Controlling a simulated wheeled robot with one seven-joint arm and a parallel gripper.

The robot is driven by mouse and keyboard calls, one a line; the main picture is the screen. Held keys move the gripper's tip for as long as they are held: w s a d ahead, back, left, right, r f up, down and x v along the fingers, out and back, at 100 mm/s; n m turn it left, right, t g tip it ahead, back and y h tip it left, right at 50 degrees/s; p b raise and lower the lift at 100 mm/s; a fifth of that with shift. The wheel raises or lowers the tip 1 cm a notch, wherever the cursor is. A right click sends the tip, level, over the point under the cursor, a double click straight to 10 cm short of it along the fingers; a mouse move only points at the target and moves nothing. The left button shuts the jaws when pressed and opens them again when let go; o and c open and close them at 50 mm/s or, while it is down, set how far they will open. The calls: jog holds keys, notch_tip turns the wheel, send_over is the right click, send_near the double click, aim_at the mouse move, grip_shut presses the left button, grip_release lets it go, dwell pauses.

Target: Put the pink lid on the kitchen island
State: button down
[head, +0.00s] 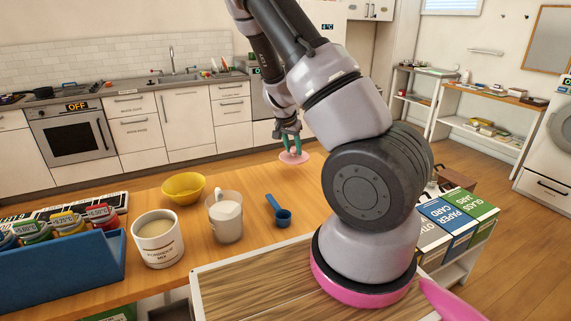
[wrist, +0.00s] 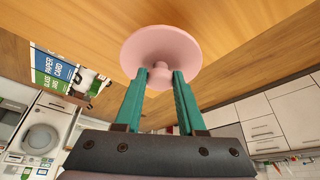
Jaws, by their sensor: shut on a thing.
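The pink lid (head: 293,158) is round, with a small knob, and shows at the far end of the wooden kitchen island (head: 250,185). My gripper (head: 290,146) points down with its green fingers on the lid's knob. In the wrist view my gripper (wrist: 161,74) has its two fingertips on either side of the knob, and the lid's wide disc (wrist: 160,45) lies beyond them. The lid is at or close to the island top; I cannot tell if it touches. My arm hides the right part of the island.
A yellow bowl (head: 183,187), a blue scoop (head: 279,213), a glass jug (head: 226,218) and a white tub (head: 157,240) stand on the island. A blue rack (head: 70,268) with several jars is at the left. The wood around the lid is clear.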

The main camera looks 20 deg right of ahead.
aim_at(292, 158)
jog(key=shift+f, duration=2.6)
jog(key=c, duration=0.5)
grip_release()
jog(key=shift+f, duration=0.1)
